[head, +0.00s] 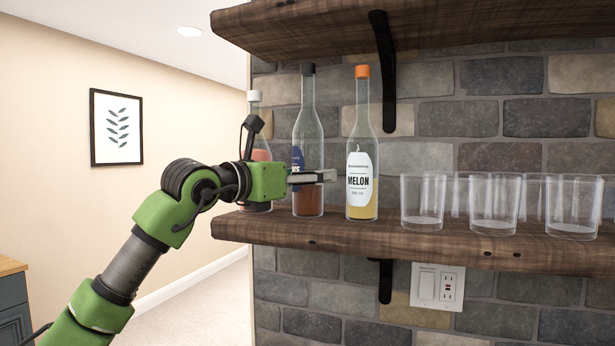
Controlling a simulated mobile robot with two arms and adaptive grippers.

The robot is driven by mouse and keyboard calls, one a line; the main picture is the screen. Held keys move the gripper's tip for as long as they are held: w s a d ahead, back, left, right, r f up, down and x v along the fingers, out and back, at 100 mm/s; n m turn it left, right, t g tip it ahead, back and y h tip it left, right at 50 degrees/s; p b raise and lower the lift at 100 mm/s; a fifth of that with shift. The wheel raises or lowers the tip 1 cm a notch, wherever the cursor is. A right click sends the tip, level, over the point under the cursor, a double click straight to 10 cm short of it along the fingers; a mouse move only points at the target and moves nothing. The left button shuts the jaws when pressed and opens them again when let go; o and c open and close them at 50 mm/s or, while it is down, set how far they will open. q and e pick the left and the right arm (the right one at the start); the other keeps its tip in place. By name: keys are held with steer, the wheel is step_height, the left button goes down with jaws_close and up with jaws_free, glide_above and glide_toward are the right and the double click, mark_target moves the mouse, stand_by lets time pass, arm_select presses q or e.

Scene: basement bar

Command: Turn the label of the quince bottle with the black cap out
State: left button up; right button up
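The bottle with the black cap (307,125) stands upright on the shelf, clear glass with reddish-brown liquid low in it. Its dark blue label (297,159) shows only at the left side of the bottle, turned to the left. A few white letters show at its edge, and I cannot read the name. My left gripper (315,177) reaches in from the left at label height. One grey finger crosses in front of the bottle; the other finger is hidden. I cannot tell whether the fingers touch the glass. My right gripper is not in view.
A bottle with an orange cap and a MELON label (361,165) stands close to the right of the fingertips. A white-capped bottle (255,130) is partly behind my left gripper. Several clear glasses (424,202) fill the shelf (400,244) at right. An upper shelf (450,22) hangs above.

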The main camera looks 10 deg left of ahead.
arm_select(q)
steer(key=c, duration=1)
steer(key=shift+o, duration=0.2)
steer(key=shift+f+b, duration=0.2)
steer(key=shift+b, duration=0.3)
steer(key=shift+n+t+y+b, duration=0.6)
steer(key=shift+n+y+b, duration=0.4)
steer(key=shift+y+b, duration=0.4)
steer(key=shift+n+t+y+b, duration=0.6)
steer(key=shift+n+y+b, duration=0.45)
steer(key=shift+y, duration=0.55)
steer(key=shift+r+n+y+b, duration=0.1)
steer(key=shift+n+y+b, duration=0.35)
steer(key=shift+y, duration=0.25)
steer(key=shift+n+y, duration=0.7)
steer(key=shift+y, duration=0.4)
